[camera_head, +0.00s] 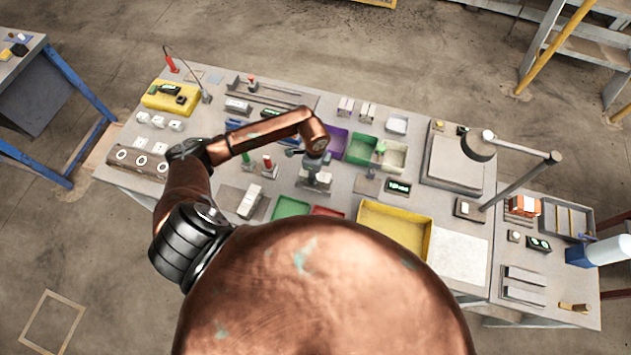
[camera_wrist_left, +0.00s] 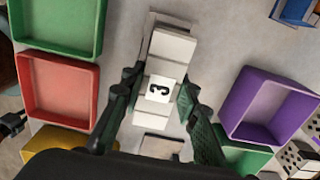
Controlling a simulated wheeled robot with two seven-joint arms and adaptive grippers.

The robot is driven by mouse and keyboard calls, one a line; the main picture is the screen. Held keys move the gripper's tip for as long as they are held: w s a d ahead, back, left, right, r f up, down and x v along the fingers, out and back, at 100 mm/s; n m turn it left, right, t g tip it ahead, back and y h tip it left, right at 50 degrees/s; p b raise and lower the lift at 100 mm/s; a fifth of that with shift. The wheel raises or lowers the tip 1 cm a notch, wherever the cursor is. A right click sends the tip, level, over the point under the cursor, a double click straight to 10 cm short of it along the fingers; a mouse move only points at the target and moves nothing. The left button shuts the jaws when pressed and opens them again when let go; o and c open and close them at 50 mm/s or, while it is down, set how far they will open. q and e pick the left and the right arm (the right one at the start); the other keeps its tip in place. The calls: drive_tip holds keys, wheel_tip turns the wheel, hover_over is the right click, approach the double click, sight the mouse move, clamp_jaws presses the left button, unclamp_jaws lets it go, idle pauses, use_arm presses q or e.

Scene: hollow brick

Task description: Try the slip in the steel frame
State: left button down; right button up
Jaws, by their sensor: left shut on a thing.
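In the left wrist view, a white block marked 3 (camera_wrist_left: 160,89), which looks like the slip, is between the fingers of my left gripper (camera_wrist_left: 162,100). The gripper is shut on it. White pieces (camera_wrist_left: 171,46) line up with it above and below in the picture; I cannot tell whether they touch it. A grey edge beside them may be the steel frame, but its outline is mostly hidden. In the head view, my left gripper (camera_head: 315,178) is low over the bench between the purple tray and the red tray. My right gripper is not in view.
Around the gripper are a green tray (camera_head: 276,207), a red tray (camera_head: 328,211), a yellow tray (camera_head: 423,245) and a purple tray (camera_head: 335,151). A grey holder with white blocks (camera_head: 249,201) stands to the left. A lamp post (camera_head: 520,180) rises at the right.

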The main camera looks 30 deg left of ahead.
use_arm(q)
drive_tip(key=shift+r+p, duration=1.8)
drive_tip(key=shift+r, duration=0.6)
